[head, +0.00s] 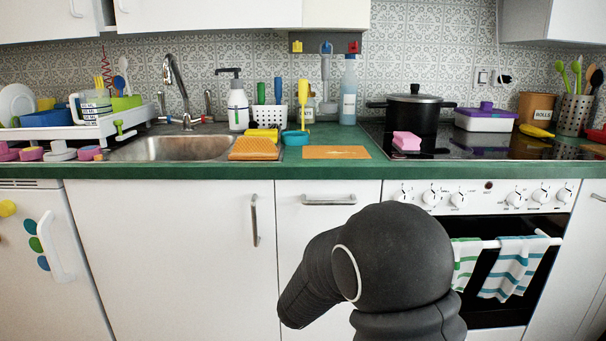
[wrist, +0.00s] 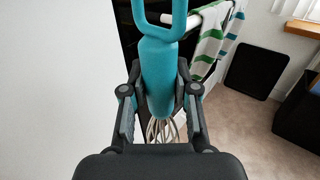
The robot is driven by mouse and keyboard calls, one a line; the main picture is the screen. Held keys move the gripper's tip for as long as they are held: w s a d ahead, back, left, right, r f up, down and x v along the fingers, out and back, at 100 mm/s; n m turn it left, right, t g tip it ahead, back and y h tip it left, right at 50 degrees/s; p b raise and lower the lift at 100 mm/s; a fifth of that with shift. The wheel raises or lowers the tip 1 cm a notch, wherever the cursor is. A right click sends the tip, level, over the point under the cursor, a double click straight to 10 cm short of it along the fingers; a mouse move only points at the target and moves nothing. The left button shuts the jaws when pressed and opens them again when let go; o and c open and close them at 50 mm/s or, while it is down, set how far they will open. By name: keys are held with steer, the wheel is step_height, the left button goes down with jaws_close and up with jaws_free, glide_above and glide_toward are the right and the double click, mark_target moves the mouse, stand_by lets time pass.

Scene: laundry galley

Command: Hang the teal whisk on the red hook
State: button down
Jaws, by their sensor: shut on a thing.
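The teal whisk (wrist: 157,58) fills the middle of the wrist view. Its thick teal handle ends in an open loop at the top of the picture, and its pale wires show below, partly hidden by my gripper. My gripper (wrist: 160,92) is shut on the handle, with one finger on each side. The red hook (head: 353,47) is on the tiled back wall in the head view, at the right of a row of three, and looks empty. The whisk and my gripper do not show in the head view; only my dark arm does, low in front of the cupboards.
A yellow hook (head: 297,47) and a blue hook (head: 326,47) holding a grey utensil (head: 325,70) are left of the red one. A blue bottle (head: 348,95) stands below the red hook. A black pot (head: 412,114) is to the right. Striped towels (head: 512,268) hang on the oven rail.

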steer(key=s+f, duration=0.2)
steer(key=f, duration=1)
steer(key=s+f, duration=0.2)
steer(key=f, duration=1)
steer(key=shift+s+f+g, duration=0.15)
steer(key=shift+g, duration=0.15)
